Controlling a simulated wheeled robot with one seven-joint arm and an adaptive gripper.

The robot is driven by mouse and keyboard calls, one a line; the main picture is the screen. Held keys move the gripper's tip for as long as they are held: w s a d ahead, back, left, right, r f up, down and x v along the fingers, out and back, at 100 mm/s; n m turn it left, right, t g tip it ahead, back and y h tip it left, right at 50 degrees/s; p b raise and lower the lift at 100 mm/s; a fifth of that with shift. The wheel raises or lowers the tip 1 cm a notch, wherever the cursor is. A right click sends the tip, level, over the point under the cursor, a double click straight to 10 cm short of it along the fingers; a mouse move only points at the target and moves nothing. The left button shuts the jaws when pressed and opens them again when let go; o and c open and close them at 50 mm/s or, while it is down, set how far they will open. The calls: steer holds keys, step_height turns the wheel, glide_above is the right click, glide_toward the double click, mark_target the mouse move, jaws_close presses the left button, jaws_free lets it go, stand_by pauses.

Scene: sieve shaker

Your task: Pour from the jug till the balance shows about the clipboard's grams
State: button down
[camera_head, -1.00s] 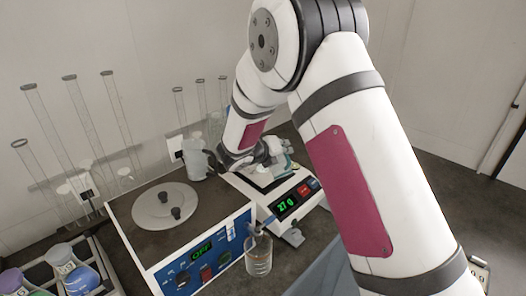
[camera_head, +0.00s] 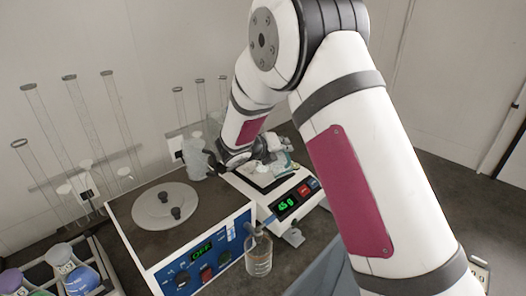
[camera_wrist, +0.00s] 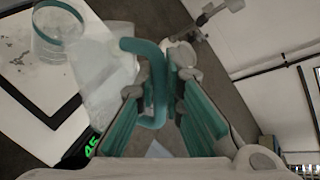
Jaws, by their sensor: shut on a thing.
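My gripper (camera_wrist: 160,100) is shut on the teal handle (camera_wrist: 154,62) of a clear jug (camera_wrist: 108,82), which is tilted over the balance in the wrist view. A clear vessel with a teal rim (camera_wrist: 60,38) stands on the balance pan, beyond the jug. The balance (camera_head: 312,200) shows a green reading that looks like 45 g, though the digits are small. In the head view my gripper (camera_head: 280,152) is above the back of the balance, and the jug is hard to make out. I cannot identify the clipboard or read its figure.
The sieve shaker (camera_head: 120,225), showing OFF, stands left of the balance. A whitish jug-like vessel (camera_head: 194,160) is behind the shaker. Flasks (camera_head: 78,278) in a rack and tall glass tubes (camera_head: 45,125) are at the left.

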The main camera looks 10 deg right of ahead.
steer(key=shift+r, duration=0.1)
steer(key=shift+s+d+f+m+t, duration=0.15)
steer(key=shift+s+f+m+t, duration=0.25)
steer(key=shift+f, duration=0.25)
steer(key=shift+s+d+f+m+t, duration=0.15)
steer(key=shift+s+f+m+t, duration=0.25)
steer(key=shift+f, duration=0.2)
